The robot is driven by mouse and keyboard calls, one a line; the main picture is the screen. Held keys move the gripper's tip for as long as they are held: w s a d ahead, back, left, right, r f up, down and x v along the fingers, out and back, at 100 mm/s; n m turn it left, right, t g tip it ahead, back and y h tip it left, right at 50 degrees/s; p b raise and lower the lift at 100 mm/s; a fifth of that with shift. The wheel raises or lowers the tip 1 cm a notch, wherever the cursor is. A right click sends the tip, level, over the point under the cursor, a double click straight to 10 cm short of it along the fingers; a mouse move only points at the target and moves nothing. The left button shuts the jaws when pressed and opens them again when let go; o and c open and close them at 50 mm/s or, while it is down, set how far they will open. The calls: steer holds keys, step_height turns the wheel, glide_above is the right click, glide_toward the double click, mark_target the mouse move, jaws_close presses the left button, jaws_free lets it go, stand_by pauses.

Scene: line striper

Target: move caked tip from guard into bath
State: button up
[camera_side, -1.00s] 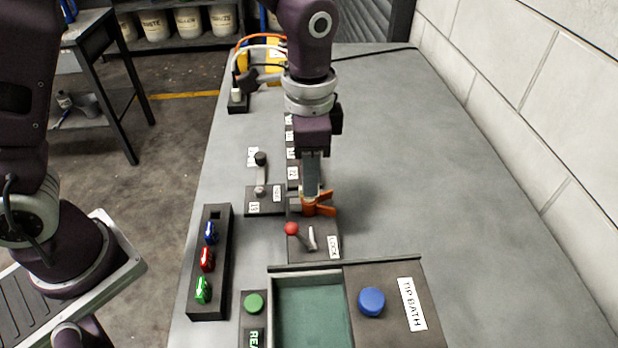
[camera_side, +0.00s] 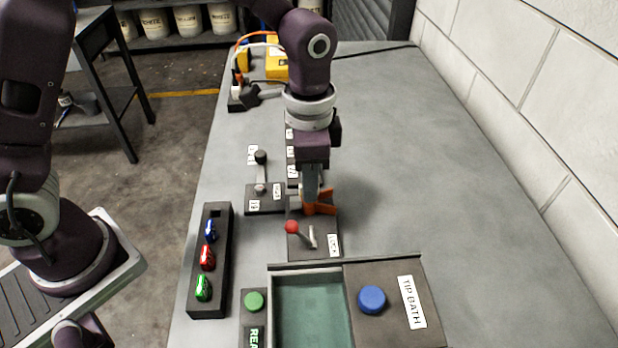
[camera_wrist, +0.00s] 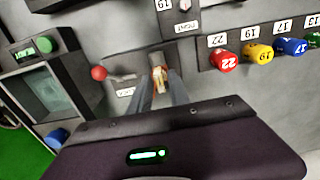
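The lock block (camera_side: 316,240), with a red-knobbed lever, stands just behind the tip bath in the side view. An orange part (camera_side: 318,203), perhaps the guard, sits at its far end. My gripper (camera_side: 311,197) points down onto this part. In the wrist view my gripper (camera_wrist: 160,82) has its two grey fingers apart, on either side of a small orange and whitish piece (camera_wrist: 159,76), likely the caked tip; contact cannot be told. The tip bath (camera_side: 382,270) has an open green-floored basin (camera_side: 312,312) and a blue button. The basin also shows in the wrist view (camera_wrist: 42,90).
A rack (camera_wrist: 262,46) with numbered coloured tips lies to the right in the wrist view. The table's right side (camera_side: 450,150) is clear.

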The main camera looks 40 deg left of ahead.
jaws_close()
steer(key=shift+r, duration=0.7)
steer(key=shift+r, duration=2.3)
steer(key=s+d+r+m, duration=0.2)
steer(key=s+d+m, duration=1)
steer(key=s, duration=0.2)
steer(key=shift+d+f, duration=0.1)
steer(key=shift+f, duration=2.85)
